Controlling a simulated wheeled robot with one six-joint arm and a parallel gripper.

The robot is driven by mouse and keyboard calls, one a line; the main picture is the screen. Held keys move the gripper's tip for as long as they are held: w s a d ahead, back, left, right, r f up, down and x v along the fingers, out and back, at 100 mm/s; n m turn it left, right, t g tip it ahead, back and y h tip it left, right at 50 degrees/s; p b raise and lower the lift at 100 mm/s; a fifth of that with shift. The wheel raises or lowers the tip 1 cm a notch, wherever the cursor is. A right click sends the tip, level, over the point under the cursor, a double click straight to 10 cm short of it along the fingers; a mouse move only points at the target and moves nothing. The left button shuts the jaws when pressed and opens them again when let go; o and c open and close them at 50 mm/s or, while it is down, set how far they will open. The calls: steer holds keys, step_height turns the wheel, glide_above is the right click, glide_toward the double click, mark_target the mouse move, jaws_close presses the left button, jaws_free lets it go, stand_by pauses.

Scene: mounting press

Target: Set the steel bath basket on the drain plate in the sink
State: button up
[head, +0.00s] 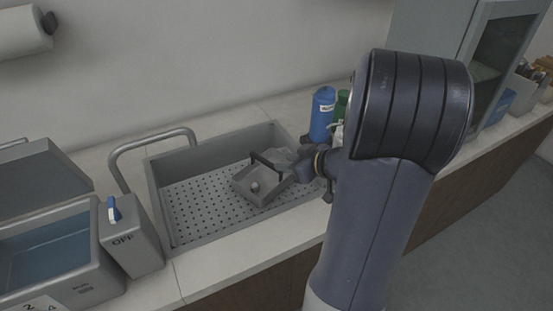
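The steel bath basket (247,198) is a small grey square tray with a round knob-like piece inside. It is within the sink's outline, over the right part of the perforated drain plate (196,208). It looks turned at an angle to the plate; I cannot tell whether it touches the plate or hangs just above it. A dark bar-like handle (262,160) shows at its back edge. My gripper (280,162) reaches in from the right, right at the basket's handle side. Its fingertips blend with the basket, so their grip is unclear.
A blue bottle (322,112) and green bottle stand behind my arm.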

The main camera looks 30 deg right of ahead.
mark_target(268, 162)
steer(key=v, duration=0.5)
steer(key=shift+s+p, duration=0.1)
steer(key=shift+p, duration=0.25)
steer(key=b+x, duration=0.2)
steer(key=x, duration=1)
steer(key=shift+a+f, duration=0.1)
steer(key=shift+f, duration=0.1)
steer(key=shift+r, duration=1.15)
